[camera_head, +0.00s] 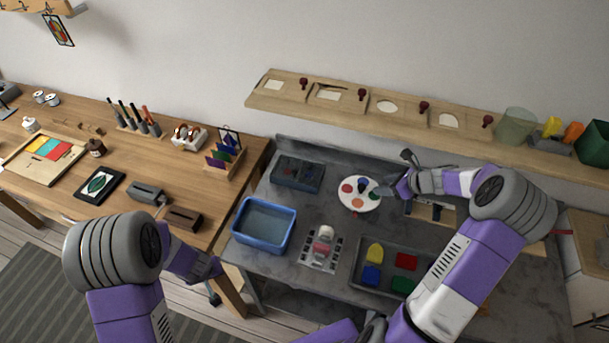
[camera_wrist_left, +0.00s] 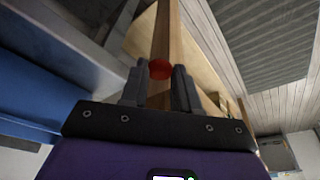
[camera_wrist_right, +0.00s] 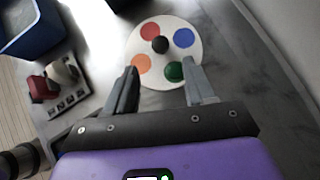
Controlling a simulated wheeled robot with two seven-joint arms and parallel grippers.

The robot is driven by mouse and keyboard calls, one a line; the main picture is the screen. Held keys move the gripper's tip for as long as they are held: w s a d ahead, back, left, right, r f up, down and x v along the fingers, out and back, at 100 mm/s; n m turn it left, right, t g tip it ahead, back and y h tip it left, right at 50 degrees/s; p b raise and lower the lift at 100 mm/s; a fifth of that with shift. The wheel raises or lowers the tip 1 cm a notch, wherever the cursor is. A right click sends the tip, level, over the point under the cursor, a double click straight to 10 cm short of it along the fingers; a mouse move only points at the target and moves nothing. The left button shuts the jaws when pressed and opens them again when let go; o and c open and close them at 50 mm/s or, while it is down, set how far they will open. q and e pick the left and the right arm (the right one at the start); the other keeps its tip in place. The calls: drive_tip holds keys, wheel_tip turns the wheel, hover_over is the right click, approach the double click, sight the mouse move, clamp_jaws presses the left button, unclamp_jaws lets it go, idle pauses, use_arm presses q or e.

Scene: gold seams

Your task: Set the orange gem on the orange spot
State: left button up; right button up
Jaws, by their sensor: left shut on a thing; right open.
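A round white plate (camera_head: 352,206) lies on the grey bench with red, blue, orange and green spots around a black centre knob. In the right wrist view its orange spot (camera_wrist_right: 141,63) is bare; the green one (camera_wrist_right: 174,72) looks raised. My right gripper (camera_wrist_right: 161,72) is open and empty, its fingers over the plate's near edge. My left gripper (camera_wrist_left: 160,78) is shut on a small round red piece (camera_wrist_left: 160,68), away from the plate, left of the blue bin. Its colour reads red; I cannot tell if it is the orange gem. I see no other orange gem.
A wooden table (camera_head: 150,215) is at the left. A wall shelf (camera_head: 370,121) runs behind the bench.

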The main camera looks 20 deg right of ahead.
sight(362, 186)
drive_tip(key=x, duration=0.9)
drive_tip(key=shift+w+a, duration=0.1)
drive_tip(key=shift+w, duration=0.05)
clamp_jaws()
